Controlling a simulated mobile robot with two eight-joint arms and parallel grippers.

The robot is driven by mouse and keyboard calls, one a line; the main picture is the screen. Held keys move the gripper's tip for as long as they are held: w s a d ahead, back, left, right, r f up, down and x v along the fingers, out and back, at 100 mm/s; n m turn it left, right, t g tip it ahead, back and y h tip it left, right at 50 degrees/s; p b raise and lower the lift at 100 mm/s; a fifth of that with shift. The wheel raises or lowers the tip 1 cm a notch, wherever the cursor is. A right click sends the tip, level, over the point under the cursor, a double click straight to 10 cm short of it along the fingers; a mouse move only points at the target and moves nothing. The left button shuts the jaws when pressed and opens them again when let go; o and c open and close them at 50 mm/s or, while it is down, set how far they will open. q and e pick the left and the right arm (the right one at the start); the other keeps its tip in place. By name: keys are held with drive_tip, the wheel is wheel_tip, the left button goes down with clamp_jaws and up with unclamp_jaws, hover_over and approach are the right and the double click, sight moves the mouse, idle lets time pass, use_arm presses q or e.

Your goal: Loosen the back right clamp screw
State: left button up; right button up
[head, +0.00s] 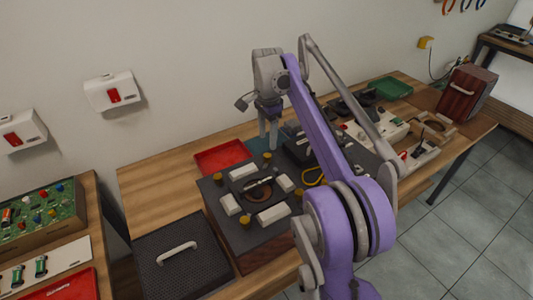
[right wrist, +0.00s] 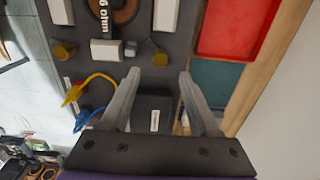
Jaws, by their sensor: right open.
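A dark fixture board (head: 225,195) on the workbench holds a round speaker driver (head: 258,191) between white clamp blocks, with brass-yellow clamp screws near its corners. The back right clamp screw (head: 267,156) stands near the board's back edge; it also shows in the right wrist view (right wrist: 160,59). My right gripper (head: 268,143) is open and empty, pointing down close to this screw. In the right wrist view the screw appears between and just beyond the fingertips (right wrist: 158,74); contact cannot be told. The front right clamp screw (right wrist: 64,50) is off to the left there. My left gripper is out of view.
A red tray (head: 220,157) lies behind the board. A dark box (right wrist: 153,118) and a yellow cable (right wrist: 90,80) are close to my right gripper. A grille panel (head: 180,255) lies at left; a green tray (head: 390,88) and wooden cabinet (head: 467,92) are at far right.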

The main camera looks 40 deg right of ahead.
sight(267, 155)
wheel_tip(267, 155, down, 7)
drive_tip(key=shift+b, duration=0.35)
clamp_jaws()
